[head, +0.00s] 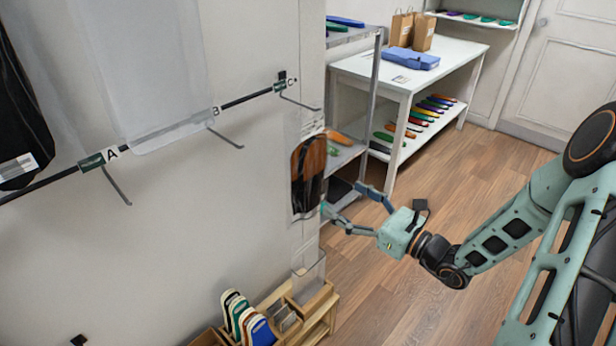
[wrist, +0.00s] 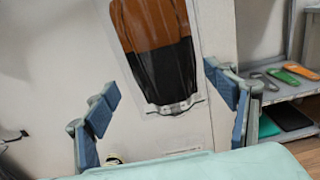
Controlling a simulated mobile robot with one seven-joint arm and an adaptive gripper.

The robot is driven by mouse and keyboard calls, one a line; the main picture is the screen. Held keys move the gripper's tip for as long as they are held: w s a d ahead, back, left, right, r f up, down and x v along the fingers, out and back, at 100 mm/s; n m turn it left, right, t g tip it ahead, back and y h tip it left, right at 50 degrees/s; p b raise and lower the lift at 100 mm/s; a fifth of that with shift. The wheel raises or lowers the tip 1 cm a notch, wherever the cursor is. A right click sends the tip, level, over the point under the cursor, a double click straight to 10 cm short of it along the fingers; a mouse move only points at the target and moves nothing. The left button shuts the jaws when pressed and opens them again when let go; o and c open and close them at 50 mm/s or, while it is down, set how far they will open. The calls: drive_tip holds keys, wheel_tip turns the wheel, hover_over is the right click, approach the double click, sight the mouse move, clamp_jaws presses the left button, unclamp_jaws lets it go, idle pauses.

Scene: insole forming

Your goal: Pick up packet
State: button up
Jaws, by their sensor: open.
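A clear packet (head: 308,172) holding a brown and black insole pair hangs upright against the white wall, near its right edge. In the wrist view the packet (wrist: 155,50) fills the top middle, its lower end showing and its top cut off. My gripper (head: 343,198) is open, close to the packet's lower right side in the head view. In the wrist view the two blue fingers of my gripper (wrist: 160,90) stand apart, one on each side of the packet. The packet appears to be between or just beyond them; contact cannot be told.
A rail (head: 240,100) with hooks and letter labels runs along the wall at left. A grey shelf unit (head: 352,155) stands close behind my gripper. A wooden rack (head: 318,312) with colored insoles is below. A white table (head: 440,60) stands at the back; floor is clear at right.

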sight(315, 181)
drive_tip(key=x, duration=1)
drive_tip(key=shift+d+f, duration=0.1)
drive_tip(key=c, duration=1.2)
drive_tip(key=shift+c, duration=0.5)
